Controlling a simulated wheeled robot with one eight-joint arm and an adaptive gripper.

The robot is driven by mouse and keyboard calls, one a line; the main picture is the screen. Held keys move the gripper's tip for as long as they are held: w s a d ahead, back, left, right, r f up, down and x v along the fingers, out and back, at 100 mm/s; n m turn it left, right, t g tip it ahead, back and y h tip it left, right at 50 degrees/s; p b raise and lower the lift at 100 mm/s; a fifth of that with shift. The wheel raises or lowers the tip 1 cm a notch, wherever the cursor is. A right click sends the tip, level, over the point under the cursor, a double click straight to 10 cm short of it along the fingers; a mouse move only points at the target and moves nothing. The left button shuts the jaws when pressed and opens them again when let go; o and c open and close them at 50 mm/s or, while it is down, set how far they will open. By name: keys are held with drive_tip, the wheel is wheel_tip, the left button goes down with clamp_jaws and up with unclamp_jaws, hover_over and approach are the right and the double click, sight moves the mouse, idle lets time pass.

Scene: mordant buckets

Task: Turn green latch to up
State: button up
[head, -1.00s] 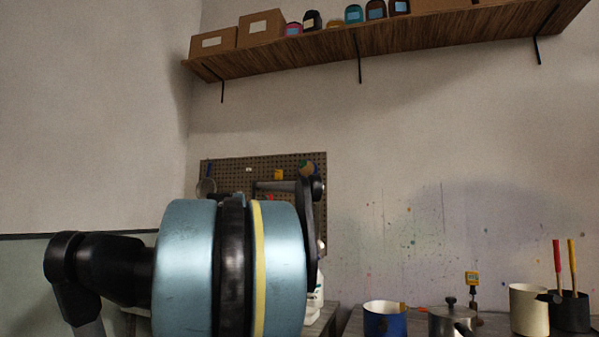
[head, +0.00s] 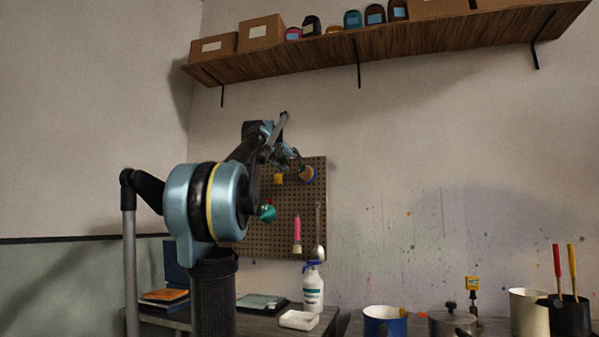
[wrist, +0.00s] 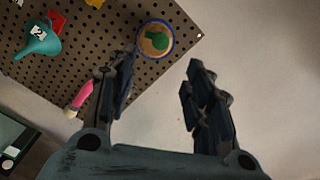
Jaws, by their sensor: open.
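The green latch (wrist: 157,41) sits on a round yellow-and-blue plate (wrist: 145,49) on the pegboard, at the top middle of the wrist view. I cannot tell clearly which way the latch points. In the head view the round plate (head: 307,175) shows near the pegboard's upper right corner, too small to read the latch. My gripper (wrist: 162,62) is open and empty. In the wrist view the plate appears beyond the fingertips, between them and nearer the left finger. In the head view my gripper (head: 288,157) is just left of the plate and slightly higher.
The pegboard (head: 285,237) also holds a teal funnel (wrist: 38,42), a pink-handled brush (head: 297,232) and a ladle (head: 319,250). Below stand a spray bottle (head: 313,290) and a white tray (head: 299,320). A wooden shelf (head: 370,45) runs above.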

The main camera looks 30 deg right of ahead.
sight(302, 167)
drive_tip(key=x, duration=1.5)
drive_tip(key=shift+s, duration=0.1)
